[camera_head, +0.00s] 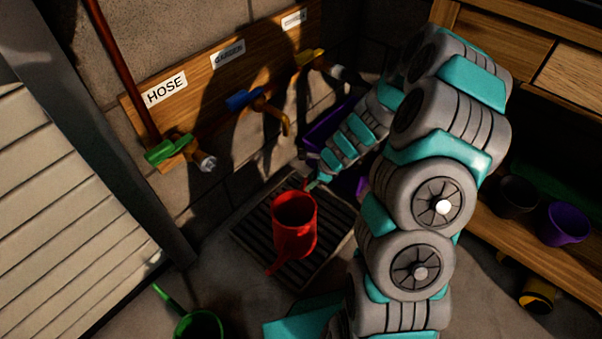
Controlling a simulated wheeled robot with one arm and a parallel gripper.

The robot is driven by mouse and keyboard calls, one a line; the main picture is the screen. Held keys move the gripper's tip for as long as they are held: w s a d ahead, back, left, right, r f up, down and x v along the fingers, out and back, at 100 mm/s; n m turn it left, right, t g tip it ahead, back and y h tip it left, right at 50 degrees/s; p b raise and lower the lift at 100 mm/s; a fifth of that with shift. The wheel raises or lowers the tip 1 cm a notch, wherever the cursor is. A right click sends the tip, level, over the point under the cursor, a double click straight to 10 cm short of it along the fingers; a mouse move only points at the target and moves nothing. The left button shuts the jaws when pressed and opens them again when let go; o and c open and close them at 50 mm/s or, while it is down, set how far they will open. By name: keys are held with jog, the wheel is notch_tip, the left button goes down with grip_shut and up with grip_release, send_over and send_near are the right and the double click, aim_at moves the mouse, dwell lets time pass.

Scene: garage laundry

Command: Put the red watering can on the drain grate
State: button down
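The red watering can (294,228) is over the dark slatted drain grate (330,260) on the floor, with its open top showing and its spout toward the lower left. I cannot tell whether its base rests on the grate or hangs a little above it. My gripper (313,182) is at the can's far side, by its handle. The fingers are small and dark here, so I cannot tell whether they are closed on the handle or only beside it.
A wooden board on the wall carries a green tap (172,149), a blue tap (244,98) and a yellow tap (306,57). A green can (198,326) stands at the bottom. A shelf at right holds a purple pot (564,224) and a black pot (514,197). A purple object (327,124) is behind my gripper.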

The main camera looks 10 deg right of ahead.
jog(key=w+d+f+b, duration=0.1)
jog(key=w+f, duration=0.3)
jog(key=w, duration=0.6)
jog(key=shift+w+f, duration=0.2)
jog(key=shift+w, duration=0.05)
jog(key=c, duration=0.8)
grip_release()
jog(key=shift+f, duration=0.1)
jog(key=p+v, duration=0.1)
jog(key=v, duration=0.6)
jog(key=shift+d+r, duration=0.1)
jog(key=shift+r, duration=0.25)
